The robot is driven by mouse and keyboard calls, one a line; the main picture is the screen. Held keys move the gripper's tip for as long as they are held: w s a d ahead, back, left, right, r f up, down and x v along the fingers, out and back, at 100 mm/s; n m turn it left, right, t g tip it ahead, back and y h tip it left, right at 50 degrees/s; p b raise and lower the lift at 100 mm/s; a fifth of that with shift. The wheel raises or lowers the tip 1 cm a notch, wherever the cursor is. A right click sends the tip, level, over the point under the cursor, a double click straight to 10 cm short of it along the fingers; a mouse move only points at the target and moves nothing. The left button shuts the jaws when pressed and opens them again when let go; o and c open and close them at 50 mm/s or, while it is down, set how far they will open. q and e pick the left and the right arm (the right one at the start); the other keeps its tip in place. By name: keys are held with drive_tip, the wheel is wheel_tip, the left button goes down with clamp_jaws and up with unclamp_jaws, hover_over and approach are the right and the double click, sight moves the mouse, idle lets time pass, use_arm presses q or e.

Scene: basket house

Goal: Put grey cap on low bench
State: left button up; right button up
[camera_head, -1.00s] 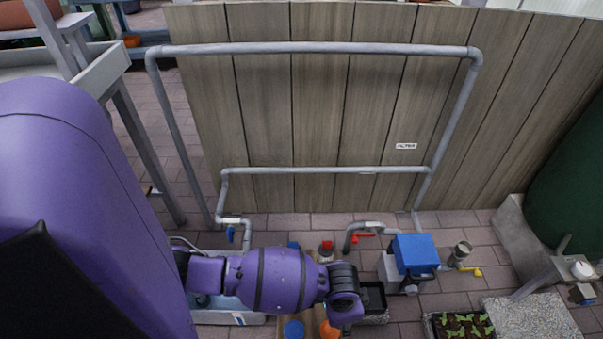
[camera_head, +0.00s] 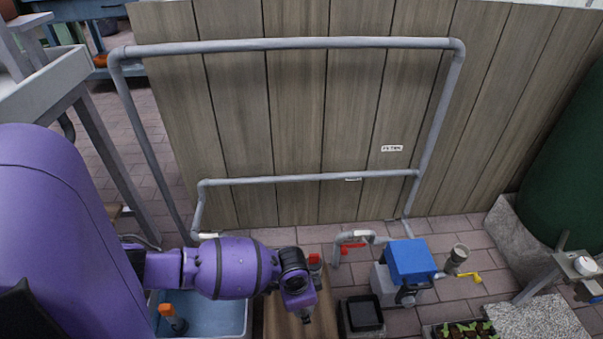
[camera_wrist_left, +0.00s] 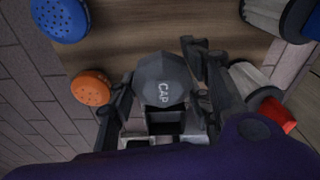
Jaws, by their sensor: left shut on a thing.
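The grey cap (camera_wrist_left: 163,82), a dark faceted piece marked "CAP", sits between the fingers of my left gripper (camera_wrist_left: 157,66) in the left wrist view. The gripper is shut on it. The low bench (camera_wrist_left: 150,47) is a brown wooden top behind the cap in that view. In the head view the bench (camera_head: 284,322) shows at the bottom edge, partly under my left wrist. The cap is hidden there. I cannot tell whether the cap touches the bench. My right gripper is not in view.
A pale tub (camera_head: 215,315) stands left of the bench, a black tray (camera_head: 362,313) and blue-topped pump box (camera_head: 410,261) right. Grey pipes (camera_head: 300,43) stand behind.

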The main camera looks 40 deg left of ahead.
use_arm(q)
drive_tip(key=shift+a+f, duration=0.2)
drive_tip(key=shift+f, duration=0.05)
drive_tip(key=f+b, duration=0.1)
drive_tip(key=f, duration=0.1)
drive_tip(key=a+f+b, duration=0.1)
drive_tip(key=f, duration=0.1)
drive_tip(key=shift+w+a+b, duration=0.1)
drive_tip(key=shift+w+b, duration=0.1)
drive_tip(key=shift+b, duration=0.1)
drive_tip(key=shift+f, duration=0.3)
drive_tip(key=shift+r, duration=0.1)
drive_tip(key=o, duration=1)
drive_tip(key=shift+o, duration=0.7)
drive_tip(key=shift+r, duration=0.1)
drive_tip(key=r+p, duration=0.1)
drive_tip(key=r, duration=0.2)
drive_tip(key=r+p, duration=0.2)
drive_tip(key=r, duration=0.2)
drive_tip(key=s+r+p, duration=0.1)
drive_tip(key=r+p, duration=0.1)
drive_tip(key=r, duration=0.1)
drive_tip(key=shift+a+r, duration=0.3)
drive_tip(key=shift+r, duration=0.05)
drive_tip(key=shift+s+r+p, duration=0.15)
drive_tip(key=shift+r+p, duration=0.3)
drive_tip(key=shift+r, duration=0.05)
